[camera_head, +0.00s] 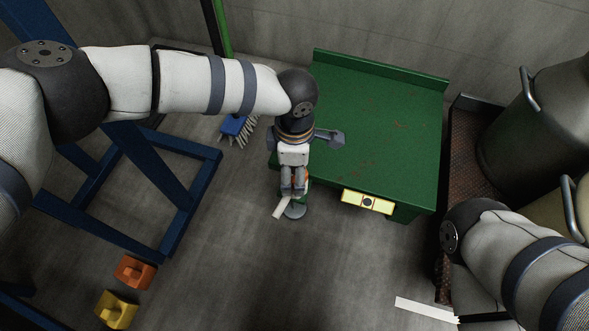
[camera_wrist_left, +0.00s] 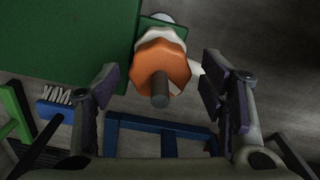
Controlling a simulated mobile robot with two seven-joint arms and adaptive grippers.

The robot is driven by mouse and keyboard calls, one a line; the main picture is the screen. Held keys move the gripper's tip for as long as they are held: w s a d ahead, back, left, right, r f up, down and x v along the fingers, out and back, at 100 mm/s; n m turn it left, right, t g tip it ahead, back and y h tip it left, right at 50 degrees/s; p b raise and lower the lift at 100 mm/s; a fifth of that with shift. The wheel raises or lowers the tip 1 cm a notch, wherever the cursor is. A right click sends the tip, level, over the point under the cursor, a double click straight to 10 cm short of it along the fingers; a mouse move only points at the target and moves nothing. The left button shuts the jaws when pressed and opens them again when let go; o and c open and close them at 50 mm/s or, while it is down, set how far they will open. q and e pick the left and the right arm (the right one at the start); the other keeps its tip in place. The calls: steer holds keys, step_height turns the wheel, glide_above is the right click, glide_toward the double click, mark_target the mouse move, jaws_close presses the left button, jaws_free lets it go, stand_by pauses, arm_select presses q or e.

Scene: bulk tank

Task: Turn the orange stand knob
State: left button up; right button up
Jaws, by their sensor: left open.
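The orange knob (camera_wrist_left: 168,62) is faceted, with a grey stub (camera_wrist_left: 160,90) sticking out of its middle toward the camera. It sits in front of a white collar and a green plate at the green stand's corner in the left wrist view. My left gripper (camera_wrist_left: 159,82) is open, with one finger on each side of the knob and visible gaps between. In the head view my left gripper (camera_head: 293,182) points down at the near left corner of the green stand (camera_head: 375,115) and hides most of the knob. My right gripper is out of view.
A yellow label (camera_head: 367,201) with a dark round centre is on the stand's front. A blue frame (camera_head: 185,215) stands left, near a blue brush (camera_head: 236,127). Orange (camera_head: 134,271) and yellow (camera_head: 117,309) blocks lie lower left. Metal cans (camera_head: 535,115) stand right. The middle floor is clear.

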arm_select(q)
steer(key=shift+f, duration=0.2)
steer(key=c, duration=1.2)
steer(key=shift+o, duration=0.2)
steer(key=shift+p, duration=0.35)
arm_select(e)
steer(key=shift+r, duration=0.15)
arm_select(q)
steer(key=n+p, duration=0.2)
steer(key=shift+r+n, duration=0.15)
steer(key=shift+n, duration=0.25)
steer(key=shift+n+p, duration=0.95)
steer(key=shift+n, duration=0.95)
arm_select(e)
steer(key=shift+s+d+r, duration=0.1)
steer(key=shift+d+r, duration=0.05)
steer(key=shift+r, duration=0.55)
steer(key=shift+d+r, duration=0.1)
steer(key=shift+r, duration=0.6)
